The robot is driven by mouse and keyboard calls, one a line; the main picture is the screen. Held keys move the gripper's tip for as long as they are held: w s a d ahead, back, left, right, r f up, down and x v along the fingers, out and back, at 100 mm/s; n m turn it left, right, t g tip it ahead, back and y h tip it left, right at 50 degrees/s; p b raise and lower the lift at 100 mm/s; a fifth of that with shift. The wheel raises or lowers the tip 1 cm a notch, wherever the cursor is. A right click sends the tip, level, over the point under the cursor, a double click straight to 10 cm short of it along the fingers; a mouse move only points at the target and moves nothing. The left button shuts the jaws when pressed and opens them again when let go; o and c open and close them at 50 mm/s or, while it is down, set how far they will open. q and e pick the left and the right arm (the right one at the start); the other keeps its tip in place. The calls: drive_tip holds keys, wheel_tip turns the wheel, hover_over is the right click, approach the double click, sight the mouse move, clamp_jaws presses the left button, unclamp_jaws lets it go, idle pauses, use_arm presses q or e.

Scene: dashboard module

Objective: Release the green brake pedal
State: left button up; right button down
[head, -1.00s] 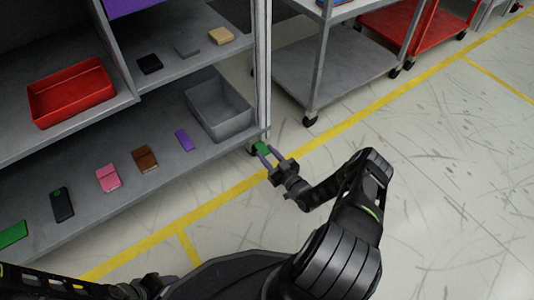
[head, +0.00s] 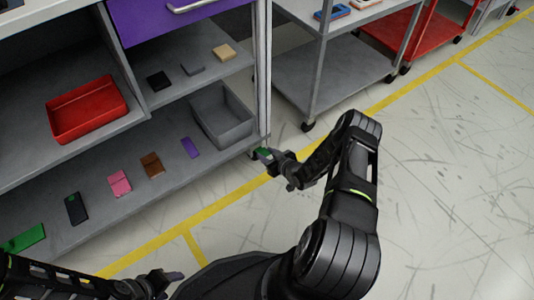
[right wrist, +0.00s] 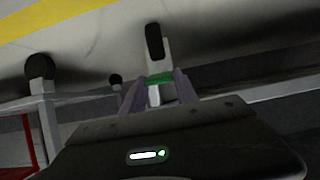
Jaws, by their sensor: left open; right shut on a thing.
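The green brake pedal (head: 263,152) sits low at the right corner of the shelf unit (head: 262,90). In the right wrist view the pedal (right wrist: 160,79) shows as a green band between the two fingers, just below a dark caster wheel (right wrist: 154,41). My right gripper (head: 267,156) is shut on the pedal, and its fingers (right wrist: 159,92) stand at either side of it. In the head view, the gripper partly hides the pedal. My left gripper (head: 175,276) is open and empty at the bottom of the head view, away from the shelf.
A grey bin (head: 224,116) stands on the lower shelf near the pedal's corner. Several small flat items and a red tray (head: 88,109) lie on the shelves. A grey cart (head: 325,85) stands to the right. The floor (head: 450,190) at right is open.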

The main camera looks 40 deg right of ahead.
idle(0.3)
drive_tip(key=c, duration=0.9)
unclamp_jaws()
drive_tip(key=shift+s, duration=0.1)
drive_tip(key=p+v, duration=0.3)
drive_tip(key=v, duration=0.4)
drive_tip(key=shift+s+r, duration=0.15)
drive_tip(key=shift+s, duration=0.15)
